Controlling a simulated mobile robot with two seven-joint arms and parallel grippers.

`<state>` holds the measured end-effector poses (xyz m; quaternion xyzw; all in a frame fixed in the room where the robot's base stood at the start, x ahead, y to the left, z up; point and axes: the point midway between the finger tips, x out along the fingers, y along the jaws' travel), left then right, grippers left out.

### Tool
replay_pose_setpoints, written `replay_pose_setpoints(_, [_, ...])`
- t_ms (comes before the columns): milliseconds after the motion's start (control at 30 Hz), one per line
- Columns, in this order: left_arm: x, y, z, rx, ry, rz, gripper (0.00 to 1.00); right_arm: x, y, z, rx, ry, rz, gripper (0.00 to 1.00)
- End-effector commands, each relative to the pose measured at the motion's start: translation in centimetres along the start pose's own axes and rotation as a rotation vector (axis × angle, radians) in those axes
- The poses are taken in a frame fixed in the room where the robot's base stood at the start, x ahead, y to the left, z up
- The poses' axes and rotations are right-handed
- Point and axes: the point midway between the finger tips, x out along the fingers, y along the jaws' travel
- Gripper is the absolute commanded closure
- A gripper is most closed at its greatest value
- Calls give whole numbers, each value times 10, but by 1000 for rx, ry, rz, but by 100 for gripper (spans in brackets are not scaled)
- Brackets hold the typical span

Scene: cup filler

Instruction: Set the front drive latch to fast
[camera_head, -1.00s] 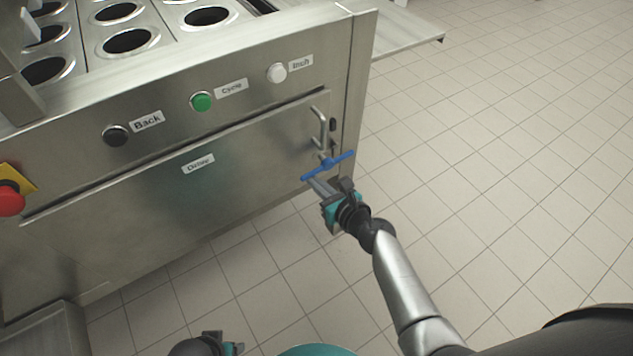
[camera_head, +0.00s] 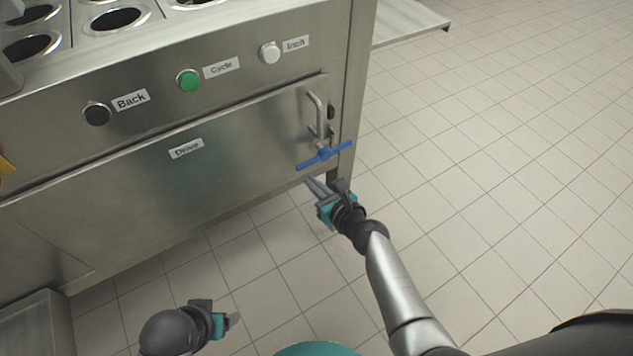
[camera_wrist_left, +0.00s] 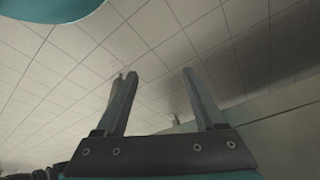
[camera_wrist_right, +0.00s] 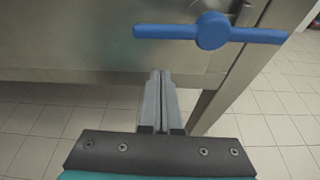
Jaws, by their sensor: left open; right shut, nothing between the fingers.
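The drive latch is a blue two-armed handle (camera_head: 325,155) on the right end of the steel Drive panel (camera_head: 230,150). Its bar slopes slightly up to the right in the head view. It also shows in the right wrist view (camera_wrist_right: 211,31), lying nearly level. My right gripper (camera_head: 309,181) is shut and empty. Its fingertips are just below the latch, apart from it. My left gripper (camera_head: 236,318) is low at the bottom of the head view, away from the panel. The left wrist view shows its open fingers (camera_wrist_left: 157,72) with nothing between them.
A metal bar handle (camera_head: 316,114) stands just above the latch. Black, green (camera_head: 189,79) and white (camera_head: 270,51) buttons sit above the panel. A shelf (camera_head: 410,22) juts out at the upper right. The tiled floor (camera_head: 500,160) to the right is clear.

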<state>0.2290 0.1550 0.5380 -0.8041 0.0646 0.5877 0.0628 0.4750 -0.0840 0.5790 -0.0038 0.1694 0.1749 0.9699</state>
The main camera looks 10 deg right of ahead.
Motion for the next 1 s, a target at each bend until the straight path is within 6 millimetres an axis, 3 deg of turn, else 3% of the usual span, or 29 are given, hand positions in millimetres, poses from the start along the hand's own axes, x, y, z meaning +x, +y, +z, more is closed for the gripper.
replay_pose_setpoints(600, [43,1,44,5,-88,3,29,-83,3,0,-1,1,-1,100])
replay_pose_setpoints(800, [51,0,51,6,-93,1,29,-98,3,0,0,0,0,100])
replay_pose_setpoints(1000, [53,0,53,7,-94,1,29,-100,3,0,-1,-1,0,100])
